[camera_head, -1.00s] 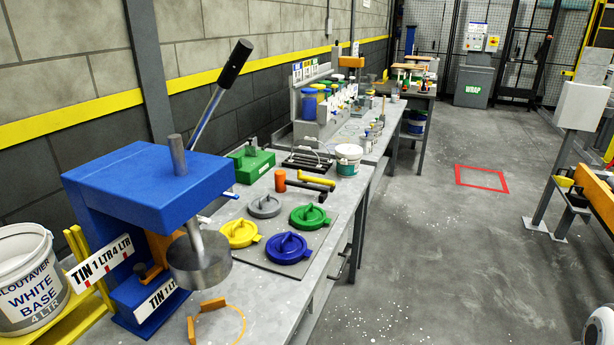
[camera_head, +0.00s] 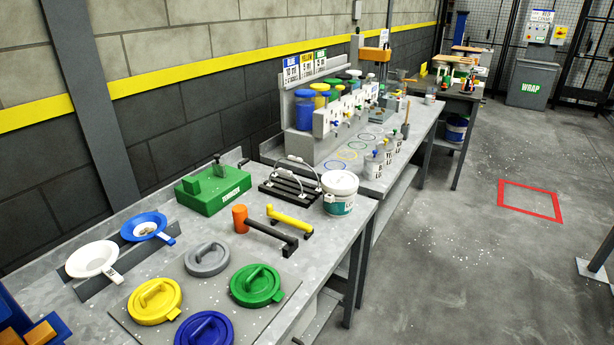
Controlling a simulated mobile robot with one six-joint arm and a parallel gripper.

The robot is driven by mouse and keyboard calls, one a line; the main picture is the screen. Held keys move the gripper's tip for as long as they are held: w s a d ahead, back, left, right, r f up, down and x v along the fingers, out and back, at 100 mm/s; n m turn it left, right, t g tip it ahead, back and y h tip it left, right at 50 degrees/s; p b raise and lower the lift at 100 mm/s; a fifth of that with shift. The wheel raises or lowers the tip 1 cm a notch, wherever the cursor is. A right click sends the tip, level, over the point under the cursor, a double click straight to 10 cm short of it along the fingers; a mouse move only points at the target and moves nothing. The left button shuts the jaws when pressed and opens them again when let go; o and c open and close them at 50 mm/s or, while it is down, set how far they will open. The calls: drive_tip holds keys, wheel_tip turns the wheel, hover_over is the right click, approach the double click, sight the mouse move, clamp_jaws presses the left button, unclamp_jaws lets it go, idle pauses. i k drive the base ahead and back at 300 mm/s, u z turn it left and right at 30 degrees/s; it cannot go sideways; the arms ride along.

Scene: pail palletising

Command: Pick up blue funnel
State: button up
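The blue funnel (camera_head: 144,226) lies on the near workbench (camera_head: 335,243) toward the wall, wide rim up, with a small tag at its right edge. A white funnel (camera_head: 92,259) sits just left of it and nearer to me, also with a tag. Both rest by a dark grey strip on the bench. Nothing covers the blue funnel. My gripper is not in view.
Yellow (camera_head: 154,301), grey (camera_head: 207,259), green (camera_head: 256,285) and blue (camera_head: 205,329) lids lie on a mat in front of the funnels. The floor at right is mostly clear.

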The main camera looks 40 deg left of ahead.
sight(144, 228)
drive_tip(key=i, duration=1.2)
drive_tip(key=u, duration=3.3)
drive_tip(key=i, duration=1)
drive_tip(key=z, duration=0.05)
